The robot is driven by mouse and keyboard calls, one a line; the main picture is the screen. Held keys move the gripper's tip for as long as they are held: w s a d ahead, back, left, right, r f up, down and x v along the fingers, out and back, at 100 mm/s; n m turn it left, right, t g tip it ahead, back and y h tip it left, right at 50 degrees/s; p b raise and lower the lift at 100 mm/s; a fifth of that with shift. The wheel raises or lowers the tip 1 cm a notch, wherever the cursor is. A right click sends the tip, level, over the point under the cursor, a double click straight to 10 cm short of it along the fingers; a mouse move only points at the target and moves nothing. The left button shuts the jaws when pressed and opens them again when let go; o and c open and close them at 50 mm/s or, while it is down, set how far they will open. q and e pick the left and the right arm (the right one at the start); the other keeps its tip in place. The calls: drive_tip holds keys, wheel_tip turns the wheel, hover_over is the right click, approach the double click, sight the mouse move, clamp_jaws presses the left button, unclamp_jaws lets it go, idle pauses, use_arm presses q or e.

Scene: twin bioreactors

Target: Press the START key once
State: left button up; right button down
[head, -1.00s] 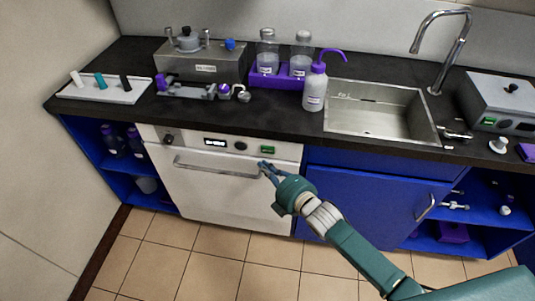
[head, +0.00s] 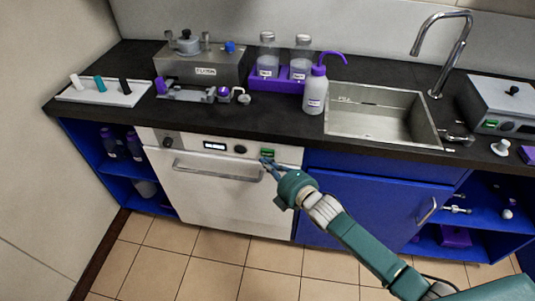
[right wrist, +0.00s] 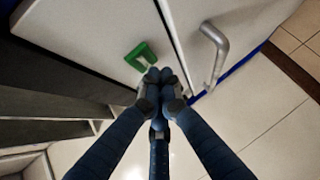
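A small green key (head: 267,153) sits at the right end of the front panel of the white undercounter appliance (head: 210,190). Its lettering is too small to read. The green key also shows in the right wrist view (right wrist: 141,56). My right gripper (head: 268,163) is just below and in front of this key. In the right wrist view its dark fingertips (right wrist: 159,74) are together with nothing between them, close to the key's lower edge. I cannot tell whether they touch it. My left gripper is not in view.
The appliance has a dark knob (head: 240,149), a display (head: 214,146) and a bar handle (head: 218,170) near the key. The black counter (head: 270,116) overhangs above. A grey box (head: 497,103) at the right has another green key (head: 491,123). Floor in front is clear.

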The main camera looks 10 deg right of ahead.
drive_tip(key=shift+w, duration=0.1)
idle(0.7)
drive_tip(key=shift+w+d, duration=0.1)
drive_tip(key=shift+w, duration=0.25)
drive_tip(key=shift+w+d, duration=0.15)
drive_tip(key=shift+w, duration=0.2)
idle(0.6)
drive_tip(key=shift+s, duration=0.15)
drive_tip(key=shift+s+a, duration=0.25)
drive_tip(key=shift+s, duration=0.4)
